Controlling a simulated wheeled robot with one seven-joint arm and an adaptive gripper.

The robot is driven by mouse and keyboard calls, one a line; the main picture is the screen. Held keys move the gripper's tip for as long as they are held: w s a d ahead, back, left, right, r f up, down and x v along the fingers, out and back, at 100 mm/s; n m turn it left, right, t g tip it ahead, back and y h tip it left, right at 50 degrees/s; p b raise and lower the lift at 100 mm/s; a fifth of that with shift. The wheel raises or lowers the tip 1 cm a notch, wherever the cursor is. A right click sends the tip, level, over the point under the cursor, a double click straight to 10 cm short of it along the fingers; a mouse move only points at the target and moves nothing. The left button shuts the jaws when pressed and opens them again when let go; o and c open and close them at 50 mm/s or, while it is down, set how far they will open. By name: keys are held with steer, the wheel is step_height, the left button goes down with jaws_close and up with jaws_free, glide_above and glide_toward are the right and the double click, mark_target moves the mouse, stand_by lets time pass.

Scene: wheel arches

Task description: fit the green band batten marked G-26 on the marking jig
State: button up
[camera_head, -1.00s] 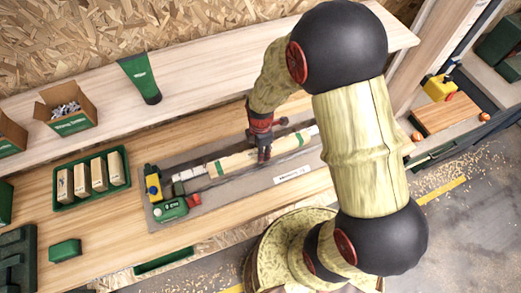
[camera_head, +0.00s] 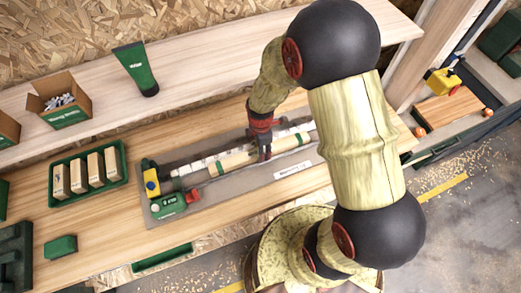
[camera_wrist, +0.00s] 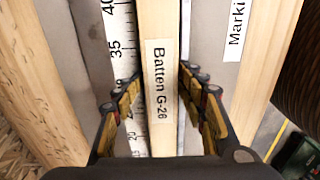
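The batten (camera_head: 236,162) is a pale wooden strip with green bands near its ends, and its label in the wrist view (camera_wrist: 160,85) reads "Batten G-26". My gripper (camera_head: 265,157) is around its middle; in the wrist view (camera_wrist: 160,78) a finger lies against each long side. The marking jig (camera_head: 255,181) is a grey plate with a white ruler (camera_head: 205,163) along its back and a partly cut-off "Marking" label (camera_wrist: 236,25). The batten lies along the ruler, on its front side. I cannot tell whether it touches the jig's bed.
A green-and-yellow device (camera_head: 152,183) and a green block with a red part (camera_head: 168,205) sit at the jig's left end. A green tray (camera_head: 122,181) with several wooden blocks stands farther left. A shelf (camera_head: 205,75) behind holds a green tube (camera_head: 135,68) and a cardboard box (camera_head: 68,116).

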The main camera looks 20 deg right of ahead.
steer(key=shift+o, duration=0.9)
steer(key=shift+s+f, duration=0.1)
steer(key=shift+s, duration=0.05)
steer(key=shift+r, duration=0.6)
step_height(320, 180, up, 11)
steer(key=shift+f, duration=0.1)
